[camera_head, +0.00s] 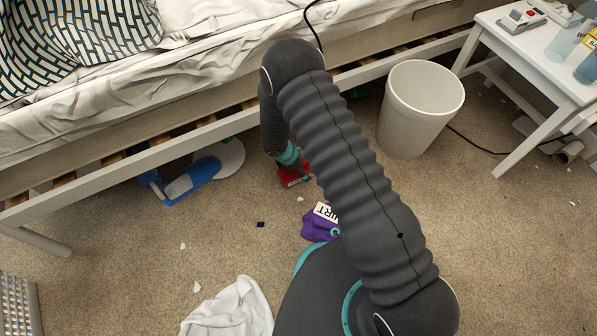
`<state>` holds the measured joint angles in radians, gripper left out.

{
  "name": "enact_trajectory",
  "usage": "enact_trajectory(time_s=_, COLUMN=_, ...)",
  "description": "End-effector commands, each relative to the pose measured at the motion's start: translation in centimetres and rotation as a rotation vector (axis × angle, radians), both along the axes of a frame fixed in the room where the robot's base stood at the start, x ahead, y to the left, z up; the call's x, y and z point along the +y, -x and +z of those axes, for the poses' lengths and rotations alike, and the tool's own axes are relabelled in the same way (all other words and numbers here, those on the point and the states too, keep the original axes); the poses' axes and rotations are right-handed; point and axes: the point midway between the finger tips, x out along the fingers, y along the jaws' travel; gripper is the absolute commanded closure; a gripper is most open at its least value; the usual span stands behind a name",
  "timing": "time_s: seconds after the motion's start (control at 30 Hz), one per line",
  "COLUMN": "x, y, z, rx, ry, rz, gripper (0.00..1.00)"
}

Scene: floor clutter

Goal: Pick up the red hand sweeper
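The red hand sweeper (291,178) lies on the carpet near the bed, left of the middle of the picture. Only part of it shows; my arm hides its right side. My gripper (296,172) points down right at the red sweeper, below a teal ring on my wrist. My forearm and the sweeper's body hide most of the fingers, so I cannot tell whether they are open or shut, or whether they touch the sweeper.
The bed frame (215,127) runs close behind. A blue object (192,180) and a white disc (229,158) lie beneath it. A white bin (410,125) and side table (545,65) stand right. A purple item (318,224), white cloth (233,308) and scraps lie nearer.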

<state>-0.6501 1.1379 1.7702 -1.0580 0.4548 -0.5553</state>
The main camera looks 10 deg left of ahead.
Motion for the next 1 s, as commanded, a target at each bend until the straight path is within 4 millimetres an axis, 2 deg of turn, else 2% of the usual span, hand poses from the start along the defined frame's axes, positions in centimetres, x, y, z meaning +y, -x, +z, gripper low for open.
enact_trajectory(time_s=0.13, x=0.0, y=0.0, z=0.1, rx=-0.001, ry=-0.001, rz=0.0, gripper=0.02)
enact_trajectory(time_s=0.4, x=0.0, y=0.0, z=0.1, rx=0.0, ry=0.0, rz=0.0, gripper=0.7)
enact_trajectory(time_s=0.43, x=0.0, y=0.0, z=0.1, rx=0.0, ry=0.0, rz=0.0, gripper=0.76)
enact_trajectory(time_s=0.77, x=0.0, y=0.0, z=0.4, rx=-0.001, ry=-0.001, rz=0.0, gripper=0.76)
enact_trajectory(time_s=0.87, x=0.0, y=0.0, z=1.0, rx=-0.001, ry=-0.001, rz=0.0, gripper=0.76)
enact_trajectory(time_s=1.0, x=0.1, y=-0.1, z=2.8, rx=-0.003, ry=-0.002, rz=0.0, gripper=0.76)
